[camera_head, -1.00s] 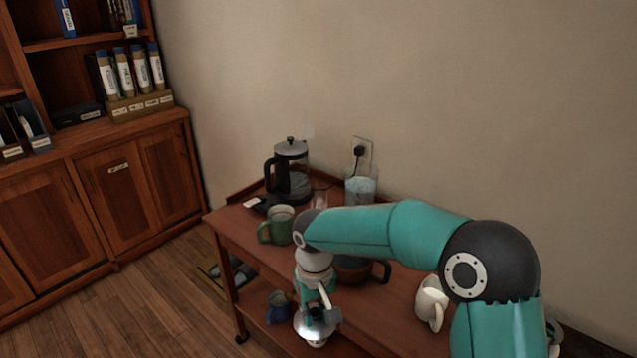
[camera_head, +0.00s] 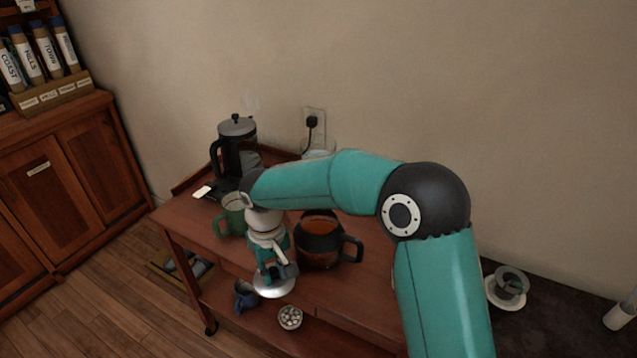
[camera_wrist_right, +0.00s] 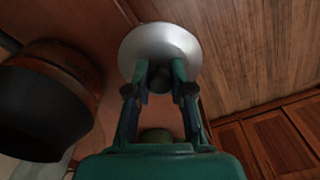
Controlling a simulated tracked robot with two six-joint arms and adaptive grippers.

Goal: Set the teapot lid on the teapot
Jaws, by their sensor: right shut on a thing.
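The teapot (camera_head: 318,246) is a dark, round, open-topped pot holding amber liquid, with its handle to the right. It stands on the wooden cart; in the right wrist view a dark round vessel (camera_wrist_right: 42,105) at left appears to be it. The teapot lid (camera_head: 274,289) is a silver disc. My right gripper (camera_head: 271,272) points down and is shut on its dark knob. The lid hangs near the cart's front edge, to the front left of the teapot and apart from it. The lid (camera_wrist_right: 160,48) also shows in the wrist view. My left gripper is out of view.
A green mug (camera_head: 229,222) stands left of the teapot, partly behind my arm. A French press (camera_head: 237,150) stands at the back left. A blue jug (camera_head: 245,296) and a bowl of white pieces (camera_head: 290,317) are lower at the front. My right arm hides part of the cart.

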